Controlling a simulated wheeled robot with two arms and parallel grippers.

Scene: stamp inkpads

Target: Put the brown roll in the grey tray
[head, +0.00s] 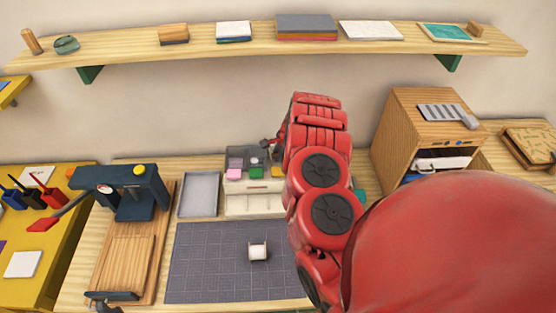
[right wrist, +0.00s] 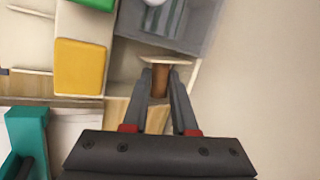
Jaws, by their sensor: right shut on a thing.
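The brown roll (right wrist: 160,82) is upright between the two fingers of my right gripper (right wrist: 160,85), with a pale wooden disc at its top end. The gripper is shut on it, in a pale compartment of the organiser. In the head view my right gripper (head: 272,146) is small, at the organiser's back right, and I cannot make out the roll there. The grey tray (head: 199,193) lies flat and empty on the table, left of the organiser and of my right gripper.
The pale organiser (head: 253,204) holds coloured pads, including a yellow pad (right wrist: 80,67). A dark press (head: 122,185) stands left of the tray. A grey mat (head: 215,270) with a small white block (head: 258,250) lies in front. A wooden cabinet (head: 395,135) stands right.

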